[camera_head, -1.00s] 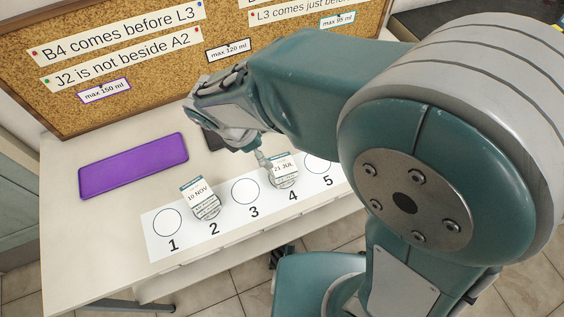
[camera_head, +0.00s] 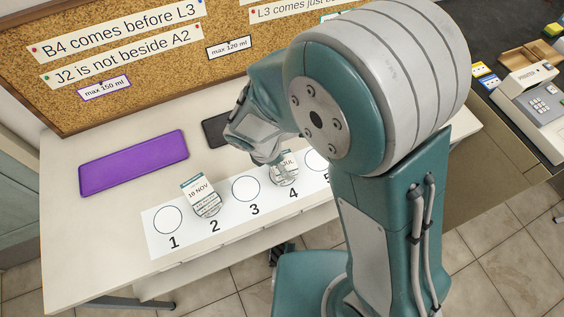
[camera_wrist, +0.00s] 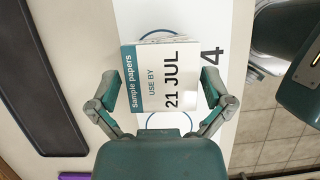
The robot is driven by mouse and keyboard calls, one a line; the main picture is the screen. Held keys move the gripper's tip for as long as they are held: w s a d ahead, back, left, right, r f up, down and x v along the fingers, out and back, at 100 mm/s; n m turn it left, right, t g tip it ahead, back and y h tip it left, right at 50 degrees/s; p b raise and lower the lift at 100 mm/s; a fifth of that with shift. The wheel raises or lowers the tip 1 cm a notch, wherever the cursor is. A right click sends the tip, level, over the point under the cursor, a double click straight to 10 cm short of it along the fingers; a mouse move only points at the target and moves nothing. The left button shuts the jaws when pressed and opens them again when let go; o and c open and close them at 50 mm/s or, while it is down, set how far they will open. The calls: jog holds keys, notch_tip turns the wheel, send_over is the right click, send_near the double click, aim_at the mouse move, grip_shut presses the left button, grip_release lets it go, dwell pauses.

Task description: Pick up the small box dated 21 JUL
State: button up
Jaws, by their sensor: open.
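The small box dated 21 JUL (camera_wrist: 165,76) is white with a teal band reading "Sample papers". In the head view the box (camera_head: 288,170) stands by circle 4 on the white numbered strip, partly hidden by my gripper. My gripper (camera_wrist: 161,92) is open, with one finger on each side of the box's near part in the wrist view. Whether the fingers touch it I cannot tell. In the head view my gripper (camera_head: 268,160) is close above and left of the box.
A similar box dated 10 NOV (camera_head: 198,192) stands at circle 2. A purple tray (camera_head: 133,163) lies to the left and a dark tray (camera_head: 214,130) lies behind my gripper. Circles 1 and 3 on the numbered strip (camera_head: 176,247) are empty. A corkboard (camera_head: 130,62) stands behind.

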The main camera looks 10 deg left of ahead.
jog(key=c, duration=0.9)
